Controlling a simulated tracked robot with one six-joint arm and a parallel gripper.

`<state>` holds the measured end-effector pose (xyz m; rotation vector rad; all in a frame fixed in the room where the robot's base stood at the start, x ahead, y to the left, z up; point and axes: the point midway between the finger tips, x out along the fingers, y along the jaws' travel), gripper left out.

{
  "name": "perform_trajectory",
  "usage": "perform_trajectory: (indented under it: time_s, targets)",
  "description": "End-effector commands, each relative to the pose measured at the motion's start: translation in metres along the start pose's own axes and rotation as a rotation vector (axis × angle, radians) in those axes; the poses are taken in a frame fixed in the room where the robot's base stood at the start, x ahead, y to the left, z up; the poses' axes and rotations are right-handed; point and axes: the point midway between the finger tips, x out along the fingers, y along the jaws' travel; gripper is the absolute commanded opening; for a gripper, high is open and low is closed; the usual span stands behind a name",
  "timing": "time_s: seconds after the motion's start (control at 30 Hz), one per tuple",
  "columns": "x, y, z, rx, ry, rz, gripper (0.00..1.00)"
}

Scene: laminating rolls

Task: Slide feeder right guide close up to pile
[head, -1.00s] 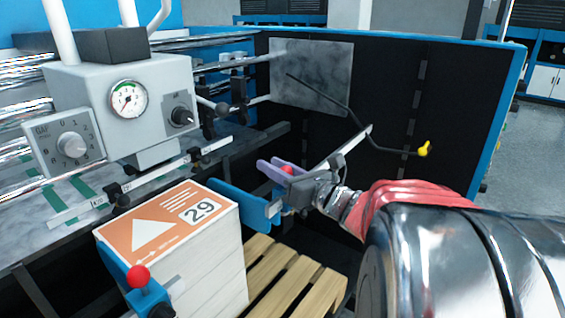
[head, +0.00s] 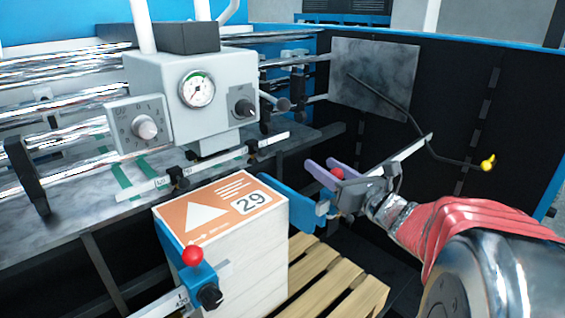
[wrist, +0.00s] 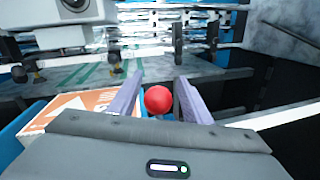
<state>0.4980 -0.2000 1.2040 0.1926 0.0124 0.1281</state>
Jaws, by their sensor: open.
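The pile (head: 240,262) is a tall white stack with an orange top sheet marked 29. The right guide (head: 289,199) is a blue plate by the pile's right side, close to its far right corner; I cannot tell whether they touch. Its red knob (head: 337,173) sits between the two purple fingers of my gripper (head: 326,173). In the wrist view the knob (wrist: 158,100) shows between the fingertips (wrist: 158,92), with dark gaps on both sides. My gripper is open around the knob.
A left guide with a red knob (head: 192,256) stands at the pile's near left. A wooden pallet (head: 325,280) lies below right. A grey control box with a gauge (head: 197,89) is above the pile. A dark bent rod with a yellow end (head: 488,163) is at right.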

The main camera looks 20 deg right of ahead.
Motion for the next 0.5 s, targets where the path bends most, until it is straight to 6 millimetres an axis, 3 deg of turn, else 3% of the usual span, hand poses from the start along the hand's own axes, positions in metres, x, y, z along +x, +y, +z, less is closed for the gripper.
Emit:
perform_trajectory:
  time_s: [0.17,0.5]
  targets:
    - [-0.009,-0.001,0.000,0.000,-0.001,-0.002,0.44]
    - [-0.048,-0.002,0.001,-0.002,-0.001,-0.005,0.44]
